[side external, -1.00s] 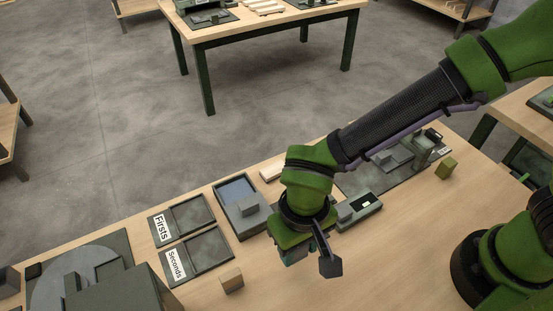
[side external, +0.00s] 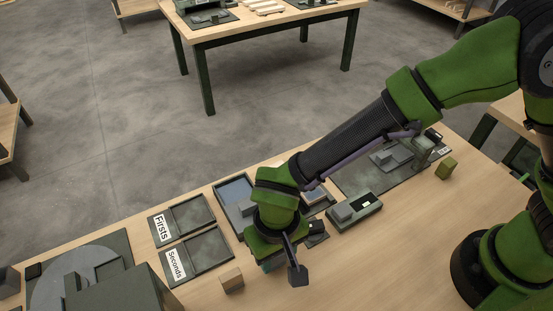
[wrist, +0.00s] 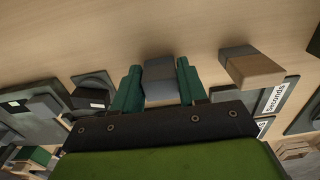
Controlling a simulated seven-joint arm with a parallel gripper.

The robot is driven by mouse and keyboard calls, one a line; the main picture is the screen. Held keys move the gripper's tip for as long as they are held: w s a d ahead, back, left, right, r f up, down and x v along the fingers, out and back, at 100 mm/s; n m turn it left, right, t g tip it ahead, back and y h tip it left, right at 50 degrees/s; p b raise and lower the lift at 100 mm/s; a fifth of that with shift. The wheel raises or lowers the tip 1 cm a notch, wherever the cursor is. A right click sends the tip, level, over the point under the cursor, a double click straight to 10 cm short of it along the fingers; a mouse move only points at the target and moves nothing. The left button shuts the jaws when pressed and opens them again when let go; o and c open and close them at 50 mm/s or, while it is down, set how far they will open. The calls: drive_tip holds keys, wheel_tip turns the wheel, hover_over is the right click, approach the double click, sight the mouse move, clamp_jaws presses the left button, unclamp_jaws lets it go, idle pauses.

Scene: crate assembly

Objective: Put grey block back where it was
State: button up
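A grey block (wrist: 160,70) sits between the two green fingers of my gripper (wrist: 158,88) in the wrist view. The fingers lie close against both its sides, and bare table shows beyond it. In the side view my gripper (side external: 270,262) hangs low over the front part of the table, right of the small wooden block (side external: 232,281). The fingertips and the block they hold are hidden there by the wrist. A tray with a blue-grey inside (side external: 232,187) stands behind my gripper and is partly covered by it.
Trays labelled Firsts (side external: 187,220) and Seconds (side external: 201,255) lie to the left. A grey device with a small display (side external: 357,208) and a small dark item (side external: 316,231) stand to the right. A green-yellow block (side external: 446,168) is farther right. The front right of the table is clear.

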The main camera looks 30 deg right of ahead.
drive_tip(key=o, duration=0.5)
drive_tip(key=shift+c, duration=0.2)
wheel_tip(320, 180, up, 12)
drive_tip(key=w+d+r+m+t+y, duration=0.1)
drive_tip(key=w+d+r, duration=0.4)
drive_tip(key=d, duration=0.4)
drive_tip(key=s+d+r+m+t, duration=0.1)
drive_tip(key=s+d+r+t, duration=0.2)
drive_tip(key=d, duration=0.8)
drive_tip(key=s+d+r+m+t+y, duration=0.1)
drive_tip(key=s+d+r+m+t, duration=0.1)
drive_tip(key=d, duration=0.9)
drive_tip(key=shift+s+d+r+t, duration=0.15)
drive_tip(key=shift+s+r+t, duration=0.45)
drive_tip(key=shift+s+r, duration=0.1)
